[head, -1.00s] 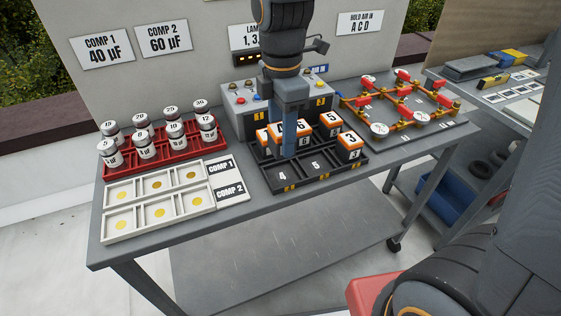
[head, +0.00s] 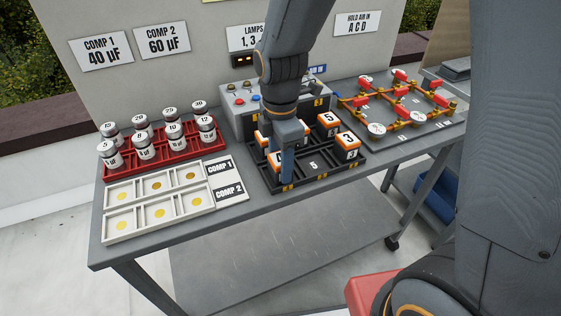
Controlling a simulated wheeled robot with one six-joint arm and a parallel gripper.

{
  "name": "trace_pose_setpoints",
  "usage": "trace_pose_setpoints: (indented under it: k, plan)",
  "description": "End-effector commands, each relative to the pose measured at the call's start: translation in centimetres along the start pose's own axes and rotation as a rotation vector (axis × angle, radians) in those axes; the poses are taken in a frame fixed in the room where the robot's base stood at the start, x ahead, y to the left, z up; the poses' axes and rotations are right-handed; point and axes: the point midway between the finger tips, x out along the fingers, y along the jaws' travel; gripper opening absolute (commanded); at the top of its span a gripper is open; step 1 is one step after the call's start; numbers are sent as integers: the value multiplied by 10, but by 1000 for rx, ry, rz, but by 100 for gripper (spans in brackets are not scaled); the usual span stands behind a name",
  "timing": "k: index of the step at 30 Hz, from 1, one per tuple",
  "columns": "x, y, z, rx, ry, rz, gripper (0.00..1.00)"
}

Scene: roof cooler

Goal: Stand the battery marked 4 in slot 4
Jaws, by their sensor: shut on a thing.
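My gripper (head: 288,166) points down over the front left compartment of the black battery tray (head: 325,178), where slot 4 is. It is shut on an orange-and-white battery (head: 277,160), mostly hidden by the blue finger. Its number is not readable here. The battery looks upright in or just over slot 4; I cannot tell if it rests on the tray floor. The slot marked 5 (head: 313,165) beside it is empty. The battery marked 3 (head: 348,146) stands in the front right, and the battery marked 5 (head: 328,124) stands behind.
Another orange-topped battery (head: 262,139) stands at the tray's back left, partly hidden. A grey control box (head: 243,105) stands behind the tray. A red rack (head: 187,151) of cans and a white compartment tray (head: 158,203) lie left. Brass pipework (head: 400,106) lies right.

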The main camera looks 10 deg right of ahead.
Motion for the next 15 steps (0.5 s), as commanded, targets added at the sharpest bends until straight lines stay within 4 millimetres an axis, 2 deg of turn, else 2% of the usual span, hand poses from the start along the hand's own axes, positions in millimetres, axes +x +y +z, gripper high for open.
trace_pose_setpoints:
  k: [2,3,5,15]
  plan:
    - [3,0,0,0,0,-1,12]
    - [2,0,0,0,0,-1,50]
    - [2,0,0,0,0,-1,60]
    - [0,0,0,0,0,0,62]
